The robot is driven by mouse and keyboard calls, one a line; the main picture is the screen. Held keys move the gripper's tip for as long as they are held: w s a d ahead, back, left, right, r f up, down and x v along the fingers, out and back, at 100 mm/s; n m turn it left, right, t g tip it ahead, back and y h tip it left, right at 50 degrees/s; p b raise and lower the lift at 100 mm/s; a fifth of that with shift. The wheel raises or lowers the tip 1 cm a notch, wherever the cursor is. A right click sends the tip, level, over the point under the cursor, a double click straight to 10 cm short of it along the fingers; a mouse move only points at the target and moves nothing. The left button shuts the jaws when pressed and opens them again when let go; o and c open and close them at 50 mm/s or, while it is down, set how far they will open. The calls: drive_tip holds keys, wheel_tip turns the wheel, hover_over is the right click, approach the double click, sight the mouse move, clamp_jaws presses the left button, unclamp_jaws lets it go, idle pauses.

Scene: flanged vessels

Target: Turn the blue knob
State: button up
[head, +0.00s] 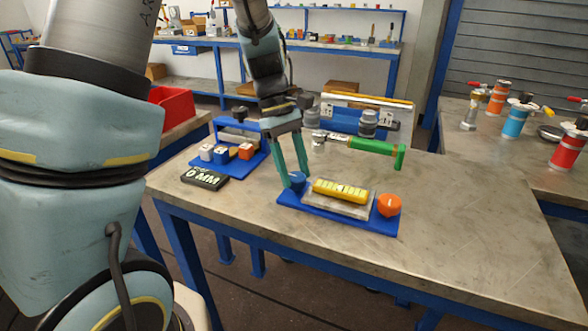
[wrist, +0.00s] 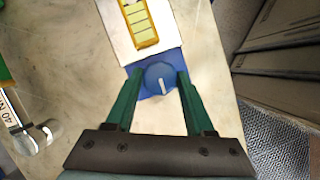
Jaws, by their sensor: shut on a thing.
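The blue knob (head: 295,181) sits at the left end of a blue base plate (head: 345,218) on the table. My gripper (head: 295,178) reaches down to it with long green fingers. In the wrist view the knob (wrist: 160,79) is between the two fingertips of my gripper (wrist: 158,78), which are shut on its sides. A white pointer line on the knob runs nearly up and down in the wrist view. The fingers partly hide the knob in the head view. A yellow block with several marked cells (head: 340,191) and an orange knob (head: 389,205) are on the same base.
A black display (head: 205,178) reading "0 MM" and a blue tray with small blocks (head: 226,160) are at left. A green-handled tool (head: 375,149) lies behind the base. The front right of the table is clear. Several coloured flanged vessels (head: 517,118) stand on the right bench.

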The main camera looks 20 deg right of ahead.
clamp_jaws()
drive_tip(key=shift+r+m+y+p, duration=0.15)
drive_tip(key=shift+m+y+p, duration=0.15)
drive_tip(key=shift+m+p, duration=0.3)
drive_tip(key=o, duration=0.7)
unclamp_jaws()
drive_tip(key=b+v, duration=0.1)
drive_tip(key=v, duration=0.9)
drive_tip(key=shift+w+r, duration=0.2)
